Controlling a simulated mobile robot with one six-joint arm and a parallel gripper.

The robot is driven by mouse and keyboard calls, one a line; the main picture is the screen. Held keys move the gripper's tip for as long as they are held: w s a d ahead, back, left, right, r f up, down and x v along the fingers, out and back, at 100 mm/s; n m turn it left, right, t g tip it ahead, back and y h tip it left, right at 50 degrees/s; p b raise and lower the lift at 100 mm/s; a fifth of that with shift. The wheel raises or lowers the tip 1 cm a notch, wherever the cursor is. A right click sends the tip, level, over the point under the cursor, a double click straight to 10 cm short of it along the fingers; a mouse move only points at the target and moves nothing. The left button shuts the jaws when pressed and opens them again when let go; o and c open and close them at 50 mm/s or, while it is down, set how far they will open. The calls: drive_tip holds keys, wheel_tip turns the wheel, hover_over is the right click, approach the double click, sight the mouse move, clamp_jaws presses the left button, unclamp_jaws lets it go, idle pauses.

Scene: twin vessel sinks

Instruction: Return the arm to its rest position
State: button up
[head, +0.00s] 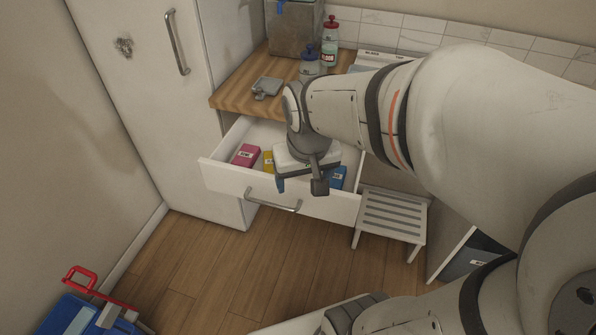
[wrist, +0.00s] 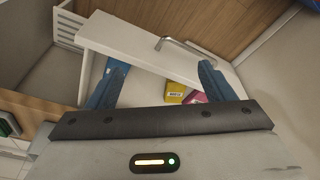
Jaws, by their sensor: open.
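My gripper (head: 302,186) is open and empty, above the front part of an open white drawer (head: 228,178). In the wrist view, the two blue fingers of my gripper (wrist: 158,82) are spread wide with the drawer (wrist: 140,46) beyond them. A pink box (head: 246,155), a yellow box (head: 269,161) and a blue box (head: 338,178) lie in the drawer. The wrist view shows the blue box (wrist: 117,70) near the left finger and the yellow box (wrist: 175,92) between the fingers.
A wooden counter (head: 232,92) above the drawer holds a grey dish (head: 267,87), bottles (head: 331,45) and a grey bin (head: 294,28). A slatted white stool (head: 392,215) stands right of the drawer. A tall white cabinet (head: 150,100) is at left. A blue toolbox (head: 75,315) sits lower left. Middle floor is clear.

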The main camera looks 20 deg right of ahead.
drive_tip(key=shift+n+g, duration=0.3)
drive_tip(key=s, duration=0.4)
drive_tip(key=shift+s+a, duration=0.35)
drive_tip(key=shift+r, duration=0.2)
